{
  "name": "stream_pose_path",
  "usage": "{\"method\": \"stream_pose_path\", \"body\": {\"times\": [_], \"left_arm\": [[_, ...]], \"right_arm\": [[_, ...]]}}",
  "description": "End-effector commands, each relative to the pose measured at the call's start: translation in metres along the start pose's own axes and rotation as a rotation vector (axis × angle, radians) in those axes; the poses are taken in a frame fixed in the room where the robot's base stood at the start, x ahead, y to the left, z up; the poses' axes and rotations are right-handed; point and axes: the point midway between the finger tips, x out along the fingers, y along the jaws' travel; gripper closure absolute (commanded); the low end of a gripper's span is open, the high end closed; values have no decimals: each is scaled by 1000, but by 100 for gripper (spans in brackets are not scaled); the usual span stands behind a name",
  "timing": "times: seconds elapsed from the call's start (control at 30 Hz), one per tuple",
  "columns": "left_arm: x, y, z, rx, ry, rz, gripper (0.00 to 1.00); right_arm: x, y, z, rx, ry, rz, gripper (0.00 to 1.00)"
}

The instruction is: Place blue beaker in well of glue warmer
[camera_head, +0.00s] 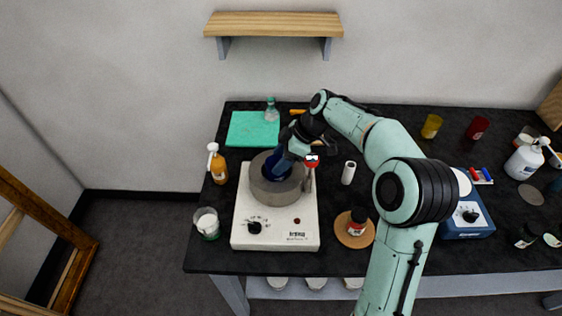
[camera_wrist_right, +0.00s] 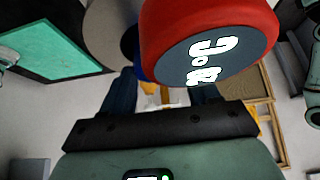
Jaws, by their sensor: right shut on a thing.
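The glue warmer (camera_head: 247,226) is a white box with a knob and a round grey well (camera_head: 277,194) on top. The blue beaker (camera_head: 266,164) shows as dark blue at the well's mouth, mostly hidden by my right gripper. I cannot tell whether it touches the well's bottom. My right gripper (camera_head: 283,163) comes down over the well and is shut on the beaker. In the wrist view a sliver of blue beaker (camera_wrist_right: 138,68) shows near the fingers. My left gripper is not in view.
A red-headed dial thermometer (camera_head: 312,160) stands at the well's right side, close to my gripper; its dial (camera_wrist_right: 208,58) fills much of the wrist view. An orange bottle (camera_head: 218,168), a glass jar (camera_head: 207,225) and a green mat (camera_head: 252,130) are nearby.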

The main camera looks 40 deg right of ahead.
Motion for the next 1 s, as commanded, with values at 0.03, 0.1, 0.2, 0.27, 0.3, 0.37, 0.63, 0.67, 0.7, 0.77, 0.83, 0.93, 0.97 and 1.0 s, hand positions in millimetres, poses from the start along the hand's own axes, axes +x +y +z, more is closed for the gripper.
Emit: {"method": "stream_pose_path", "body": {"times": [0.03, 0.1, 0.2, 0.27, 0.3, 0.37, 0.63, 0.67, 0.7, 0.77, 0.83, 0.93, 0.97, 1.0], "left_arm": [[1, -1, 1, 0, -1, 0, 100], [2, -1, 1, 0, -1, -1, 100], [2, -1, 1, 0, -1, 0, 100], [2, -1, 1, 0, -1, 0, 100], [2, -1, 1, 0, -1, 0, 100], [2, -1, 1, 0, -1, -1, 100], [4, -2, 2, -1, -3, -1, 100], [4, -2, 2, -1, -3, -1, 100], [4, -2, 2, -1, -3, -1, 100], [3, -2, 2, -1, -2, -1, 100], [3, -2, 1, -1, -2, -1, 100], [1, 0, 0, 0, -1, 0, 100], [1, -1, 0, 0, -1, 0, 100], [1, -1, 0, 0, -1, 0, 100]], "right_arm": [[7, 0, 5, 2, -1, -2, 88], [12, 0, 8, 2, -1, 0, 88], [13, 0, 8, 0, 0, 1, 88], [12, 0, 8, 0, 0, 2, 88], [12, 0, 8, 0, 0, 1, 88], [13, 0, 8, 0, 0, 1, 88], [14, 0, 9, 1, -1, 0, 14], [14, 0, 9, 1, -1, 1, 14], [14, 0, 9, 1, 0, 1, 14], [14, 0, 9, 0, 0, 1, 14], [13, 0, 8, 0, 0, 1, 14], [8, 0, 7, 0, 0, 3, 14], [5, 1, 7, 0, 0, 4, 14], [-1, 1, 7, 0, 0, 5, 14]]}}
